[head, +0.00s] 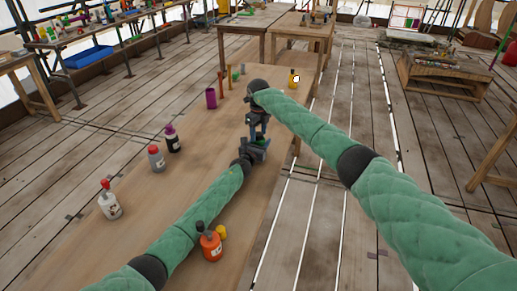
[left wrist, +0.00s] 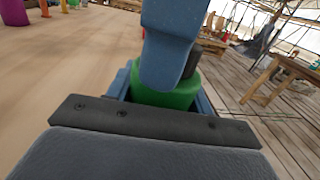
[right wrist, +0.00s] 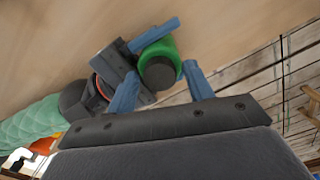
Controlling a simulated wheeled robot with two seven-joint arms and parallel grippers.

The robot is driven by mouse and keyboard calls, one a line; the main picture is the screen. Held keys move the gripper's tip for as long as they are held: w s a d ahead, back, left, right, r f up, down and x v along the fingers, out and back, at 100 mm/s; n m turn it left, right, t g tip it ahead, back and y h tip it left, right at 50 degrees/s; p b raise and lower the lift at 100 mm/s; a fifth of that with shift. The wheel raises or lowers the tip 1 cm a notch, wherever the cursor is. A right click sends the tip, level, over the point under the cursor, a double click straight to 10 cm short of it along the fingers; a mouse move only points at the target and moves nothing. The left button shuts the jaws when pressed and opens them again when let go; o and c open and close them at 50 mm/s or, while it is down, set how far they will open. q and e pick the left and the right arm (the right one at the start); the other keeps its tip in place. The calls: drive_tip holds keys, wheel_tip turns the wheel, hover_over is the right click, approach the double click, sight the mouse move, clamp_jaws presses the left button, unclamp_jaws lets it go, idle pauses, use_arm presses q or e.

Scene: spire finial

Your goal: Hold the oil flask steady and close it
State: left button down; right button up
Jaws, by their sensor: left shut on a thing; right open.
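A green flask (right wrist: 170,47) with a dark round top (right wrist: 159,73) is between both grippers. It also shows in the left wrist view (left wrist: 170,97), partly covered by a blue finger of my right gripper. My left gripper (head: 262,146) is shut on the flask body from the side, over the table. My right gripper (right wrist: 163,90) is open, its two blue fingers either side of the dark top with visible gaps. In the head view (head: 258,122) it is just above the left gripper, and the flask is mostly hidden. I cannot tell how firmly the top sits.
The table's right edge is close to the grippers.

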drive_tip(key=shift+f, duration=0.1)
drive_tip(key=c, duration=1)
drive_tip(key=shift+m, duration=0.8)
drive_tip(key=o, duration=1.2)
drive_tip(key=shift+c, duration=0.2)
wheel_tip(320, 180, up, 12)
